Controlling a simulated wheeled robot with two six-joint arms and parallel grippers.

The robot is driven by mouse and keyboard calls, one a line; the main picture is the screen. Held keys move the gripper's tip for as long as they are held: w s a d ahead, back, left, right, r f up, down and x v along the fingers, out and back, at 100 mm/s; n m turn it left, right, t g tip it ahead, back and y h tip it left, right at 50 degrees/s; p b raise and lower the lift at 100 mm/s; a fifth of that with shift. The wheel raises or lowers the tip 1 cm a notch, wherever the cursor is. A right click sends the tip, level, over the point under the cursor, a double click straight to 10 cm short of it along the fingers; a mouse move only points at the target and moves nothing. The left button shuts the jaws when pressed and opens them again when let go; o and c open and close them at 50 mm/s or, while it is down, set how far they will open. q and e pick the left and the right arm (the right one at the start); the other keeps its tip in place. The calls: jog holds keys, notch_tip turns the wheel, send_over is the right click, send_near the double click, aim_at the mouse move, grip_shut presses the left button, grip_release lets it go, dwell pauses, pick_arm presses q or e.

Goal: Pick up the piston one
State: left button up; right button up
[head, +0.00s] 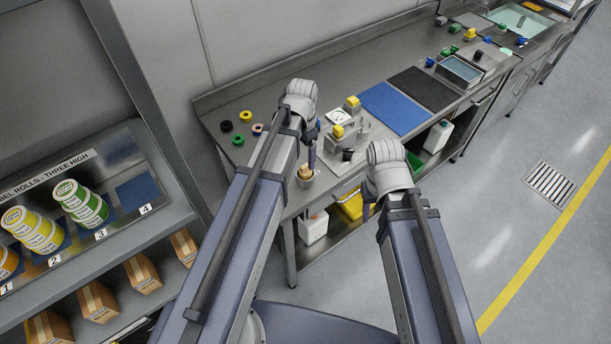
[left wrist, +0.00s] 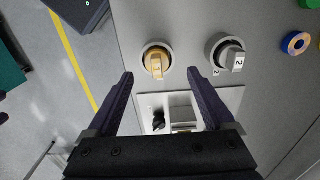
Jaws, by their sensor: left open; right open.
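In the left wrist view, a tan piston (left wrist: 157,64) sits in a round grey holder, ahead of my left gripper (left wrist: 157,85) and between the lines of its fingers. The left gripper is open and empty, apart from the piston. Beside it, to the right, a grey-white piece marked 2 (left wrist: 230,56) sits in a second round holder. I read no number on the tan piece. A tan-topped piece (head: 305,173) shows at the bench's front edge in the head view, just below the left gripper (head: 312,150). My right gripper (head: 367,210) is mostly hidden by its arm.
The steel bench (head: 225,157) carries coloured rings (head: 246,115) at its left end. A machine with yellow knobs (head: 338,131), a blue mat (head: 394,108) and a black mat (head: 424,89) lie further right. Shelves with label rolls (head: 88,204) stand at left.

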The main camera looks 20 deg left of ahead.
aim_at(305, 166)
pick_arm(q)
jog(key=shift+f, duration=0.4)
pick_arm(e)
jog(key=shift+f, duration=0.45)
pick_arm(q)
jog(key=f+b, duration=0.5)
jog(key=shift+d+f, duration=0.1)
jog(key=shift+d, duration=0.25)
pick_arm(e)
notch_tip(305, 166, down, 5)
pick_arm(q)
jog(key=shift+c, duration=0.3)
grip_shut()
